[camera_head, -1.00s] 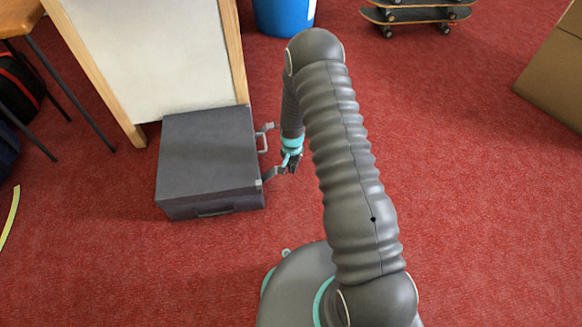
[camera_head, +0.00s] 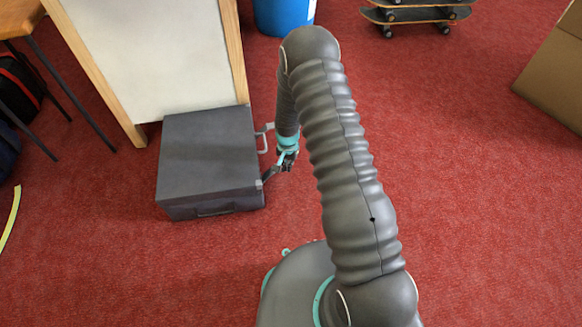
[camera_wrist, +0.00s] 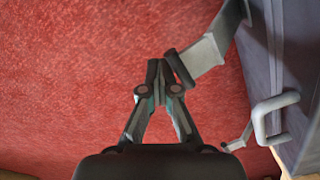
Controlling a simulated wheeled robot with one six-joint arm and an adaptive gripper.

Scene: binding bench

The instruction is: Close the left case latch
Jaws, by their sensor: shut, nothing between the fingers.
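The dark grey case (camera_head: 208,155) lies on the red carpet with its lid down. Its near latch (camera_head: 270,174), the left one when facing the latch side, sticks out from the case's right side. In the wrist view this grey latch arm (camera_wrist: 205,58) slants out from the case wall. My gripper (camera_head: 285,166) is beside the latch's outer end. In the wrist view my gripper's fingers (camera_wrist: 158,72) are together, with nothing between them, and appear to touch the latch's dark tip. The far latch (camera_wrist: 240,138) also stands out from the case.
A pale handle (camera_wrist: 268,118) sits between the latches. A wood-framed white board (camera_head: 150,55) stands right behind the case. A blue bin (camera_head: 284,15), skateboards (camera_head: 415,14) and a cardboard box (camera_head: 552,75) are farther off. Carpet to the right is clear.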

